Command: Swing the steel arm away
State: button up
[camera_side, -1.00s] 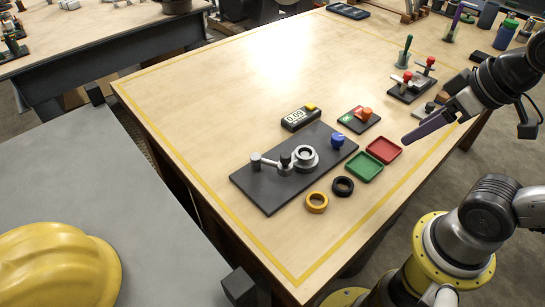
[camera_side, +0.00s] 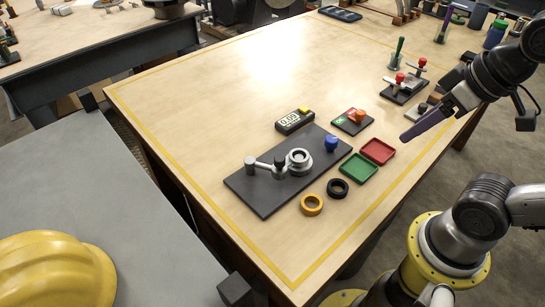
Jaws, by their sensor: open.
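The steel arm (camera_side: 265,163) is a short grey bar on the dark base plate (camera_side: 262,199). It runs from a post with a grey cap (camera_side: 250,161) at the left to a dark knob (camera_side: 279,161) beside the round steel ring fixture (camera_side: 299,161). I cannot tell whether the arm's end touches the ring. A blue knob (camera_side: 331,143) stands at the plate's right end. My gripper (camera_side: 428,122) is at the right, above the table's right side and well apart from the steel arm. Its jaws are open and nothing shows between them.
A green tray (camera_side: 358,168) and a red tray (camera_side: 378,151) lie right of the plate. An orange ring (camera_side: 312,205) and a black ring (camera_side: 338,188) lie in front. A gauge with a display (camera_side: 294,121) and an orange-button box (camera_side: 353,121) stand behind. The table's left side is clear.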

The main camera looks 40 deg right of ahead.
jog(key=w+a+r+n+g, duration=0.1)
jog(key=w+a+r, duration=0.1)
jog(key=w+r, duration=0.35)
jog(key=n+g, duration=0.4)
send_over(279, 158)
notch_tip(279, 158, down, 2)
notch_tip(279, 158, down, 14)
jog(key=shift+r, duration=0.25)
grip_shut()
dwell(0.8)
